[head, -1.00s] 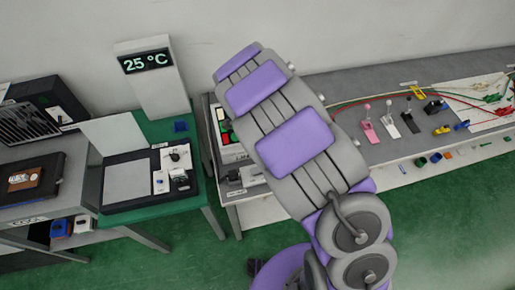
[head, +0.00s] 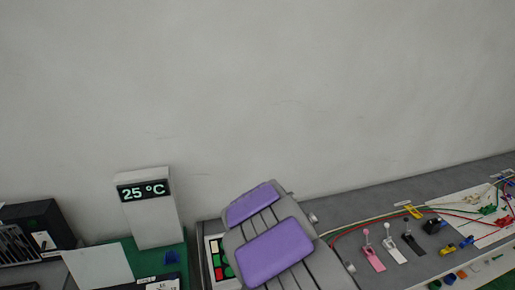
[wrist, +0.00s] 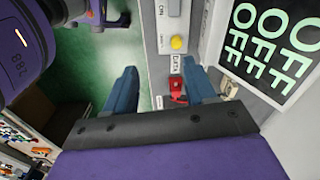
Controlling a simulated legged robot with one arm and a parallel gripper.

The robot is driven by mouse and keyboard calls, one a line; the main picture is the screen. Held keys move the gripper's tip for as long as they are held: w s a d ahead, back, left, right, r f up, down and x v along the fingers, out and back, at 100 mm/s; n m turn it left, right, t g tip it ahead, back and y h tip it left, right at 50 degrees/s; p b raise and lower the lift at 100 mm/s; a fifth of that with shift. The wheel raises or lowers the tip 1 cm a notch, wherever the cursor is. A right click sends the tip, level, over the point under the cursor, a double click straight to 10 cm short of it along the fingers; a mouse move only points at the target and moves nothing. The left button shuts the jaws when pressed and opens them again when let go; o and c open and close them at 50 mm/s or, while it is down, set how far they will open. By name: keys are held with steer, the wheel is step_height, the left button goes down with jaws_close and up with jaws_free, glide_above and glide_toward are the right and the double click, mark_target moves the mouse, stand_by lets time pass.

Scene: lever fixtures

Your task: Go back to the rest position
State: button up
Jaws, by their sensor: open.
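My gripper (wrist: 158,92) shows in the wrist view with its two blue-grey fingers spread apart and nothing between them. Beyond the fingers are a red part (wrist: 177,88) next to a "DATA" label and a yellow round knob (wrist: 178,43) on a light panel. In the head view my purple and grey arm rises at the lower middle, and my gripper is not visible there. The pink lever (head: 374,258), the white lever (head: 394,250) and the black lever (head: 413,243) stand on the grey bench at the right.
A display reading 25 °C (head: 145,192) stands on the green table at the left, beside a black box (head: 38,228). A board with coloured cables (head: 480,212) lies at the far right. In the wrist view, a dark screen (wrist: 268,45) is close on the right. The wall above is bare.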

steer(key=s+d+r+n+b, duration=0.1)
steer(key=s+d+r+n, duration=0.2)
steer(key=s, duration=0.3)
steer(key=s+d+r+n+g+b, duration=0.1)
steer(key=s+d+r+n, duration=0.1)
steer(key=s+d+r, duration=0.35)
steer(key=s+d+r+n+b, duration=0.1)
steer(key=s+n+b, duration=0.15)
steer(key=s, duration=0.55)
steer(key=s+d+n, duration=0.2)
steer(key=s+n, duration=0.3)
steer(key=s, duration=0.6)
steer(key=shift+n+g+y+b, duration=0.3)
steer(key=shift+n+g+b, duration=0.05)
steer(key=shift+g+b, duration=0.05)
steer(key=shift+r, duration=0.1)
steer(key=shift+c, duration=0.2)
steer(key=shift+c, duration=0.8)
steer(key=shift+d, duration=0.1)
steer(key=shift+c, duration=0.2)
